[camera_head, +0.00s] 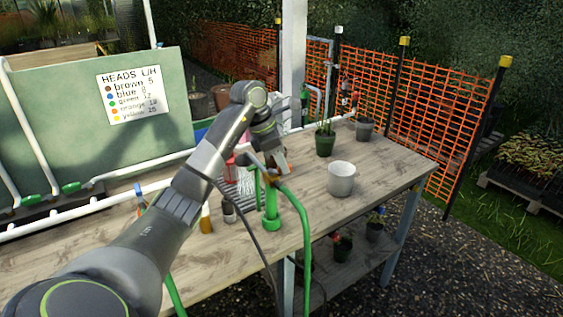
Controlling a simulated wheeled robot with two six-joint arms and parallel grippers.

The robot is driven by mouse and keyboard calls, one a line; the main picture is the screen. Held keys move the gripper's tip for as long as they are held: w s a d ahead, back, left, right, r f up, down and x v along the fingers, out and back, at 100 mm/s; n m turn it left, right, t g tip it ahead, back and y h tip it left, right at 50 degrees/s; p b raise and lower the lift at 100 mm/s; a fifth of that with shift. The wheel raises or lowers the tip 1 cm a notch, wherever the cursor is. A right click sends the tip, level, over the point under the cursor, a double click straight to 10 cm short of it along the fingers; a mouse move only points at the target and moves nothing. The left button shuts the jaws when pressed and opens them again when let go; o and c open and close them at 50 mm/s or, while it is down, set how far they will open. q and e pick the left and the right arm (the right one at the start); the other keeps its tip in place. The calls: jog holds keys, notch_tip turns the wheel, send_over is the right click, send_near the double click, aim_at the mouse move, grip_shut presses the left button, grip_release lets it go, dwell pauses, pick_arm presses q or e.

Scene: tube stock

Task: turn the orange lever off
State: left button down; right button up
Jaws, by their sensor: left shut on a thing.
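My left gripper (276,160) comes in from the left and reaches down over the table (360,205). It is shut at the top of a green standpipe (271,205), on a small orange-brown part that looks like the orange lever (271,177). The fingers hide much of this part, so its angle cannot be told. A green hose (304,225) curves from the standpipe's top over the table's front edge. My right gripper is not in view.
Small bottles (228,210) stand left of the standpipe, and a white pot (341,179) to its right. Potted plants (325,141) stand farther back. White pipes (95,190) run along the left, below a green board with a sign (134,95).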

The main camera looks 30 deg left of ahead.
pick_arm(q)
jog(key=shift+s+d+m, duration=0.15)
jog(key=shift+s+m, duration=0.05)
jog(key=shift+m, duration=0.7)
jog(key=m+g+p, duration=0.1)
jog(key=m+p, duration=0.2)
jog(key=p, duration=0.1)
jog(key=s+m+g+p, duration=0.1)
jog(key=m+p, duration=0.2)
jog(key=p, duration=0.2)
jog(key=s+m+g+h+p, duration=0.1)
jog(key=m+g+p, duration=0.1)
jog(key=m+p, duration=0.2)
jog(key=shift+s+d+r+p, duration=0.25)
jog(key=shift+p, duration=0.45)
jog(key=shift+s+a+f+m+g+p, duration=0.15)
jog(key=shift+m+g+p, duration=0.25)
jog(key=shift+m+p, duration=0.45)
jog(key=shift+f, duration=0.1)
jog(key=c, duration=1.4)
grip_release()
jog(key=shift+o, duration=0.2)
